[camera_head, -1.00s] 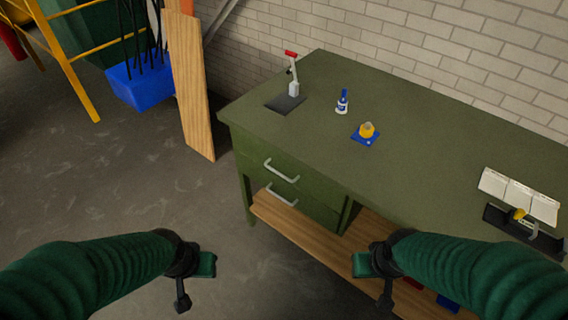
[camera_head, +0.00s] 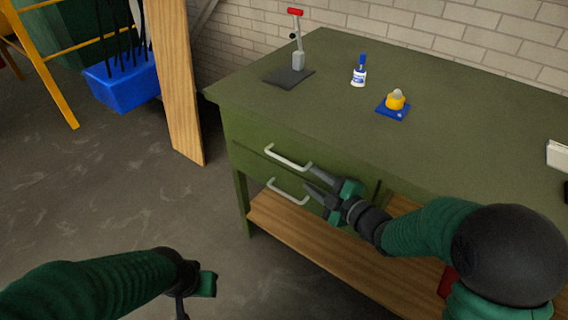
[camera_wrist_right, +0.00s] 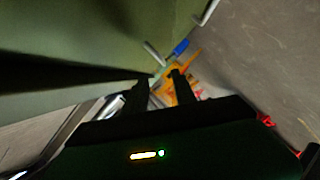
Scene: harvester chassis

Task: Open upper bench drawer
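The green bench has an upper drawer (camera_head: 262,158) with a pale bar handle (camera_head: 287,157). A lower drawer with a similar handle (camera_head: 286,193) is below it. Both drawers look closed. My right gripper (camera_head: 310,179) is at the drawer front, its two fingers spread and pointing left. The upper finger is close to the right end of the upper handle; I cannot tell whether they touch. Nothing shows between the fingers. In the right wrist view, the dark fingers (camera_wrist_right: 160,88) are apart. My left gripper (camera_head: 196,286) is low at the front left, away from the bench; its finger opening is unclear.
On the bench top are a red-handled lever tool (camera_head: 297,45), a blue-and-white bottle (camera_head: 359,71) and a yellow item on a blue base (camera_head: 395,102). A wooden shelf (camera_head: 320,248) is below the drawers.

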